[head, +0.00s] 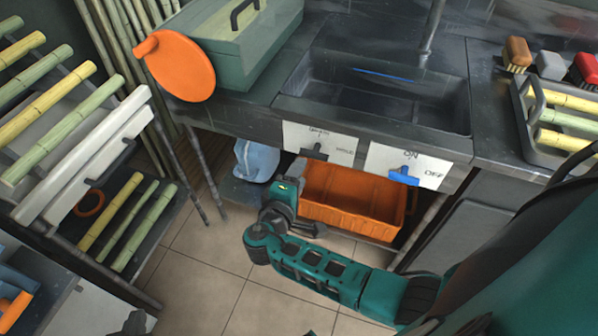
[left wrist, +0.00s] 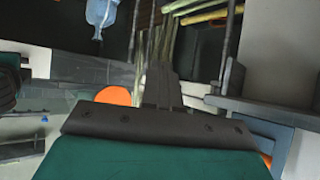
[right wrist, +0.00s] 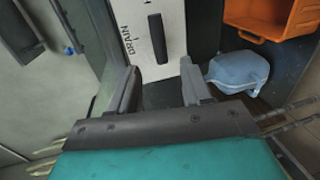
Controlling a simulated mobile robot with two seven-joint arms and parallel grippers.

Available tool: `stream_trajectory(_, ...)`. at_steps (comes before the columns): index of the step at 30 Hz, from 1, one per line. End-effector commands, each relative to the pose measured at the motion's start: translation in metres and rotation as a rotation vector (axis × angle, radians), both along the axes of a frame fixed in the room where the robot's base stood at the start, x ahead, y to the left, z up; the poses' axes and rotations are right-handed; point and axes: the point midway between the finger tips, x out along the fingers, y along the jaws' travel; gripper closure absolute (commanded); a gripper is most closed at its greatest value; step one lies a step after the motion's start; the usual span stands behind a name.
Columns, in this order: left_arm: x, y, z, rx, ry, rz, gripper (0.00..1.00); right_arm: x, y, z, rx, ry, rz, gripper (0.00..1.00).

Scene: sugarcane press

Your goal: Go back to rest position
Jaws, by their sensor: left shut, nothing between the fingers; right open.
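My right gripper (head: 297,172) is in front of the sink cabinet in the head view, just below the left white panel (head: 318,143) with its dark switch (head: 314,152). In the right wrist view my right gripper (right wrist: 161,82) is open and empty. Its fingers point towards the panel marked DRAIN (right wrist: 148,60), and the dark switch (right wrist: 157,38) lies beyond the fingertips, apart from them. My left gripper (left wrist: 160,75) is shut and empty in the left wrist view. In the head view a small grey part at the bottom left edge may belong to it; I cannot tell.
An orange crate (head: 350,200) and a blue jug (head: 256,160) sit under the sink (head: 380,95). A second panel (head: 430,160) has a blue switch (head: 404,177). A cane rack (head: 85,150) stands left. A green box (head: 240,45) with an orange disc (head: 180,68) is on the counter.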

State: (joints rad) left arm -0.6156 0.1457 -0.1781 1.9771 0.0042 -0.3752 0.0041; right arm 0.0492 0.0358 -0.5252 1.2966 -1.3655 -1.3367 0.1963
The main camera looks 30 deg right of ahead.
Motion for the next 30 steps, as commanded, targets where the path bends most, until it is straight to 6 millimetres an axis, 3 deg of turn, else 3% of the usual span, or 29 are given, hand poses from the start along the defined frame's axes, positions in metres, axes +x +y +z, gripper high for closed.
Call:
stream_trajectory(10, 0.000, 0.000, 0.000, 0.000, 0.001, 0.001, 1.00, -0.001, 0.000, -0.001, 0.008, 0.005, 0.002, 0.51)
stream_trajectory(14, -0.001, 0.001, 0.003, 0.001, 0.002, 0.001, 1.00, -0.013, 0.000, -0.020, 0.112, 0.060, 0.022, 0.51)
stream_trajectory(18, 0.000, 0.001, 0.010, 0.002, -0.002, 0.002, 1.00, -0.047, 0.010, -0.059, 0.398, 0.158, 0.078, 0.51)
stream_trajectory(22, -0.001, 0.003, 0.016, 0.006, -0.004, 0.004, 1.00, -0.083, 0.031, -0.076, 0.731, 0.181, 0.142, 0.51)
stream_trajectory(26, -0.004, 0.006, 0.017, 0.012, 0.005, 0.008, 1.00, -0.110, 0.049, -0.063, 1.034, 0.112, 0.193, 0.51)
stream_trajectory(30, -0.005, 0.009, 0.021, 0.016, 0.007, 0.014, 1.00, -0.126, 0.057, -0.031, 1.273, -0.017, 0.231, 0.51)
